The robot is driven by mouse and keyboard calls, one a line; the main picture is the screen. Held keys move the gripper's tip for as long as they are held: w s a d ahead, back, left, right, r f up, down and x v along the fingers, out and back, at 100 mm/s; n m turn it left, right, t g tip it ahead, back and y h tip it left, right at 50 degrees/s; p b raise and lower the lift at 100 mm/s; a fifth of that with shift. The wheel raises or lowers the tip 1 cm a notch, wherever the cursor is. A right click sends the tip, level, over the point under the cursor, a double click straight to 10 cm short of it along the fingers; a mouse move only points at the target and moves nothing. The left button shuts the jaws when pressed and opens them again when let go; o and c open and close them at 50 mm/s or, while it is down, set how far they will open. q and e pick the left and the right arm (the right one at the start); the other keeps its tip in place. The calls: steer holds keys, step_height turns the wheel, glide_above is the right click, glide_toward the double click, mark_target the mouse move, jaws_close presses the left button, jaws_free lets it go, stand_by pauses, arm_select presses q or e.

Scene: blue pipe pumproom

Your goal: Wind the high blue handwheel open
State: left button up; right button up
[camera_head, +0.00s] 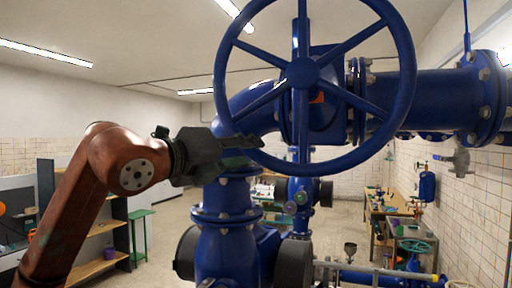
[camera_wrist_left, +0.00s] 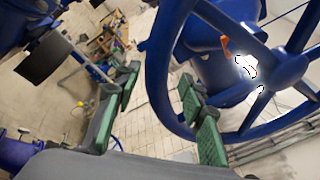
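The high blue handwheel (camera_head: 304,72) stands upright in the upper middle of the head view, with spokes meeting at a round hub. In the left wrist view its rim (camera_wrist_left: 156,68) curves down on the right side. My left gripper (camera_head: 252,143) is at the wheel's lower left rim. In the left wrist view its two green-padded fingers (camera_wrist_left: 160,88) are spread apart, with the rim showing between them. The right finger is on the inner side of the rim, the left finger outside it. No contact can be made out. My right gripper is not in view.
Thick blue pipework (camera_head: 425,98) and a flanged blue valve body (camera_head: 227,215) stand behind and below the wheel. A shelf (camera_head: 100,262) is at left, a workbench (camera_head: 385,212) at back right. A smaller teal handwheel (camera_head: 415,246) sits low at right. Floor shows at left.

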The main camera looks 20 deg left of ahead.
mark_target(251, 154)
arm_select(q)
steer(key=x, duration=0.2)
steer(key=shift+w+p, duration=0.35)
steer(key=shift+p, duration=0.05)
steer(key=shift+w+d+f, duration=0.1)
steer(key=shift+w+d, duration=0.05)
steer(key=shift+w, duration=0.45)
steer(key=c, duration=0.6)
jaws_close()
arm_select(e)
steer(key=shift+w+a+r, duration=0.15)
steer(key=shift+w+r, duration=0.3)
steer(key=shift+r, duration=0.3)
arm_select(q)
steer(key=shift+f, duration=0.1)
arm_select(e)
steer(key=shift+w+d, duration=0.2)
